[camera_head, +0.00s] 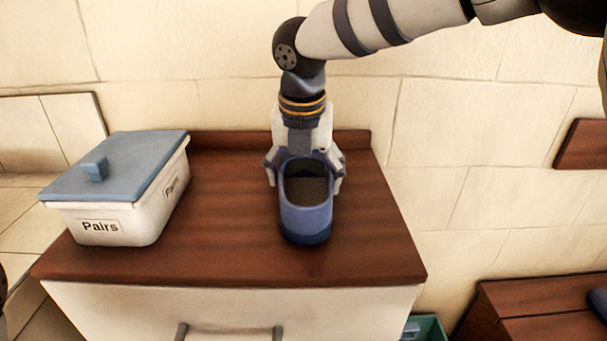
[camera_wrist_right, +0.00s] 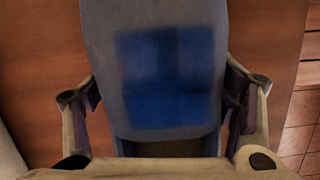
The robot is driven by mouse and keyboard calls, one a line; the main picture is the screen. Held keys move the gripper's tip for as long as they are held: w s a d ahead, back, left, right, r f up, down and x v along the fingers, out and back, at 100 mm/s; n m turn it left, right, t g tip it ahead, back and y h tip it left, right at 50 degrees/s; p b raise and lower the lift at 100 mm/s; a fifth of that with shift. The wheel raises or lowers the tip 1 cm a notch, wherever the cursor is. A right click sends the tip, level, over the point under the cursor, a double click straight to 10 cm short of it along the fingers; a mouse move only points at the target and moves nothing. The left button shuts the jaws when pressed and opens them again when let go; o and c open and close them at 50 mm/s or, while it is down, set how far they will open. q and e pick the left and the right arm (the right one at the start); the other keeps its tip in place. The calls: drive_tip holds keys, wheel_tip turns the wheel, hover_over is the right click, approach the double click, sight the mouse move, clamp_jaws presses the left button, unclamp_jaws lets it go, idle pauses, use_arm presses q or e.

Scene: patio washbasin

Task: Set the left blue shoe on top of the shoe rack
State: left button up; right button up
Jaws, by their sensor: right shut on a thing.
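A blue shoe (camera_head: 305,222) with a dark opening is at the middle of the wooden top (camera_head: 225,215) of a white cabinet, toe toward me. My right gripper (camera_head: 305,180) comes down from above and is shut on the shoe, one finger on each side. In the right wrist view the shoe (camera_wrist_right: 165,80) fills the middle between the fingers, with a blurred blue square on it. I cannot tell if the sole touches the wood, or whether this cabinet is the shoe rack. My left gripper is not seen.
A white box with a blue-grey lid (camera_head: 115,165), labelled "Pairs", stands left on the same top. A low wooden surface (camera_head: 545,305) is at lower right, with a dark blue thing (camera_head: 598,303) at the picture edge. A green bin (camera_head: 428,326) is below. The tiled wall is behind.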

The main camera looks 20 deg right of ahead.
sight(303, 186)
drive_tip(key=shift+r, duration=0.1)
drive_tip(key=shift+f, duration=0.5)
drive_tip(key=o, duration=1.9)
drive_tip(key=shift+f, duration=0.1)
drive_tip(key=v, duration=1.3)
